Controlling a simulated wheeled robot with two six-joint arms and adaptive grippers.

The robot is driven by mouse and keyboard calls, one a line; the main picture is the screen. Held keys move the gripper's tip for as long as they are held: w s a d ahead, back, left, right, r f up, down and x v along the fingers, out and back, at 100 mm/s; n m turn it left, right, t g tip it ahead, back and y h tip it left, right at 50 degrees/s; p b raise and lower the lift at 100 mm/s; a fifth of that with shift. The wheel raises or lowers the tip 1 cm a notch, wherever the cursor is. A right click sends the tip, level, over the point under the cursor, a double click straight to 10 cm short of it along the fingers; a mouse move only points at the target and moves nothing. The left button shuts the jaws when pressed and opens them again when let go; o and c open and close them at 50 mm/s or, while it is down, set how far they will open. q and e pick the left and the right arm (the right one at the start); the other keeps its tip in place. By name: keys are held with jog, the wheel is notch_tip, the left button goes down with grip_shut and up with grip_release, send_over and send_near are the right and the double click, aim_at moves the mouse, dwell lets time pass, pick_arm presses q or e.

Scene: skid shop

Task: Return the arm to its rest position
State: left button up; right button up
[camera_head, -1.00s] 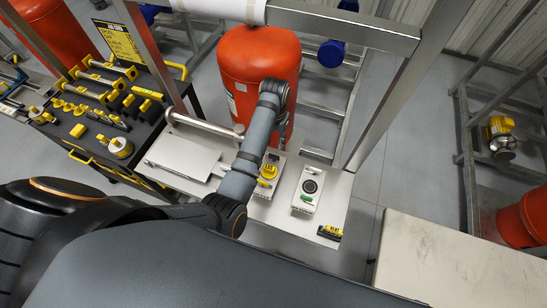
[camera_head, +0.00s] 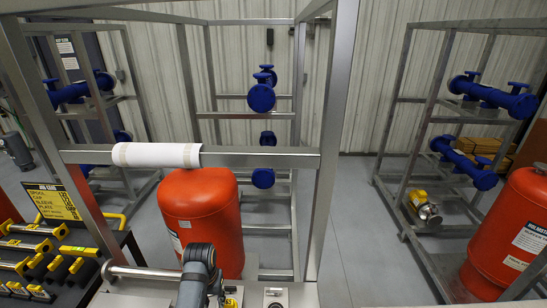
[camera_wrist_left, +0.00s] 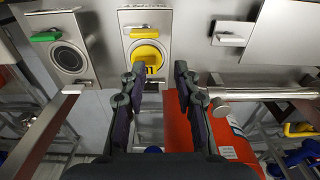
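My left arm (camera_head: 200,268) comes up at the bottom edge of the head view, in front of the red tank (camera_head: 204,218). Its fingers cannot be made out there. In the left wrist view my left gripper (camera_wrist_left: 157,76) is open, its two dark fingers apart with nothing held between them. A yellow rotary knob (camera_wrist_left: 147,56) on a pale box shows beyond the fingertips; I cannot tell the exact gap. My right gripper is in neither view.
A steel frame crossbar (camera_head: 250,158) with a white roll (camera_head: 157,155) spans above the tank. A box with a black round dial (camera_wrist_left: 69,60) sits beside the knob box. A dark tool cart (camera_head: 70,272) stands left. Open floor (camera_head: 375,270) lies right.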

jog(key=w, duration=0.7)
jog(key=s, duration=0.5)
pick_arm(q)
jog(key=s+a+r+t, duration=0.1)
jog(key=s+a+r, duration=0.15)
jog(key=s, duration=0.55)
jog(key=s+a+r+t, duration=0.1)
jog(key=s+a+t, duration=0.1)
jog(key=s+a, duration=0.35)
jog(key=s+f+b, duration=0.2)
jog(key=f+b, duration=0.1)
jog(key=f, duration=0.9)
jog(key=s+a+f+g+b, duration=0.1)
jog(key=s+f+b, duration=0.15)
jog(key=f, duration=1.05)
jog(key=s+f+b, duration=0.2)
jog(key=f+b, duration=0.1)
jog(key=f, duration=0.9)
jog(key=s+a+f+g+b, duration=0.1)
jog(key=s+f+b, duration=0.3)
jog(key=s+f, duration=1.2)
notch_tip(320, 180, down, 2)
jog(key=shift+s+f+y+b, duration=0.1)
jog(key=shift+s+y+b, duration=0.1)
jog(key=shift+y+b, duration=0.1)
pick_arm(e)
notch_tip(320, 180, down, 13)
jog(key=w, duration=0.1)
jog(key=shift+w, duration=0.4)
